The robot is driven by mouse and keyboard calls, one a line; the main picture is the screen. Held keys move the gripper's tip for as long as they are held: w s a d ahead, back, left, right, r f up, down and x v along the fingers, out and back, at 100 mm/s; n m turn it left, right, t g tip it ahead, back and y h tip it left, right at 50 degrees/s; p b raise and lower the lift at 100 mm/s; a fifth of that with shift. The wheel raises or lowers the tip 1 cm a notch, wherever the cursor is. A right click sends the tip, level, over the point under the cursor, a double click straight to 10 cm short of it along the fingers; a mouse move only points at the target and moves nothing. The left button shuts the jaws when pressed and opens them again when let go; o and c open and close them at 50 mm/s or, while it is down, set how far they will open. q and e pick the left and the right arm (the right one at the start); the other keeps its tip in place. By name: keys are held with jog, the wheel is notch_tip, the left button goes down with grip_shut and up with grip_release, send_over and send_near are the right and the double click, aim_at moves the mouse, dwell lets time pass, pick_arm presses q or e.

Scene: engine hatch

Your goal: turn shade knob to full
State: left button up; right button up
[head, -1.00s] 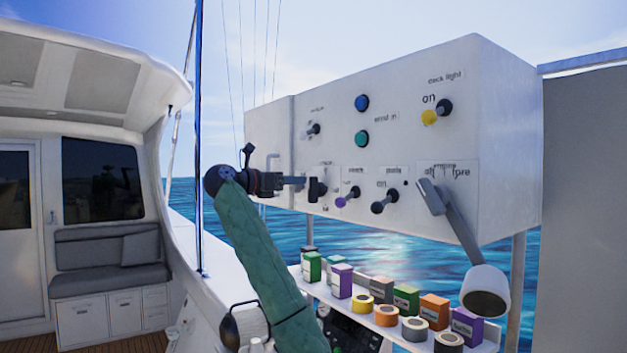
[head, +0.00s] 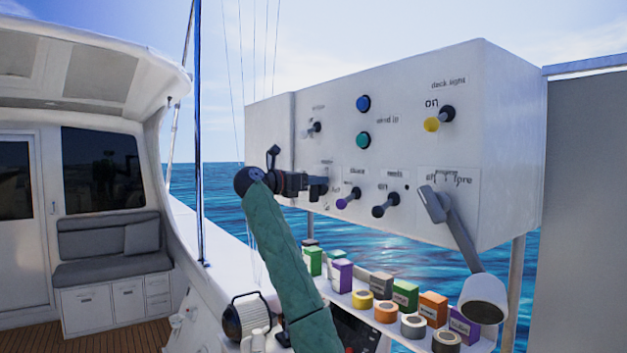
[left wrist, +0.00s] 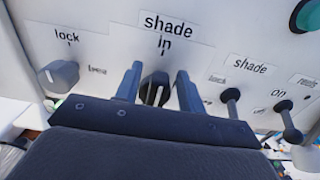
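The shade knob (left wrist: 155,90) is black with a pale line and sits under a "shade in" label in the left wrist view. Its line points roughly up toward "in". My left gripper (left wrist: 158,85) is open, with one finger on each side of the knob and small gaps showing between. In the head view my left gripper (head: 322,188) is at the lower left of the white panel (head: 400,80) and hides the knob. My right gripper is not in view.
A grey lock knob (left wrist: 58,76) is left of the shade knob. A purple-tipped switch (head: 349,198) and a black switch (head: 386,205) stick out to the right. A lever (head: 455,230) hangs farther right. Small boxes and tape rolls (head: 385,312) line a shelf below.

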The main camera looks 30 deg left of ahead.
pick_arm(q)
grip_shut()
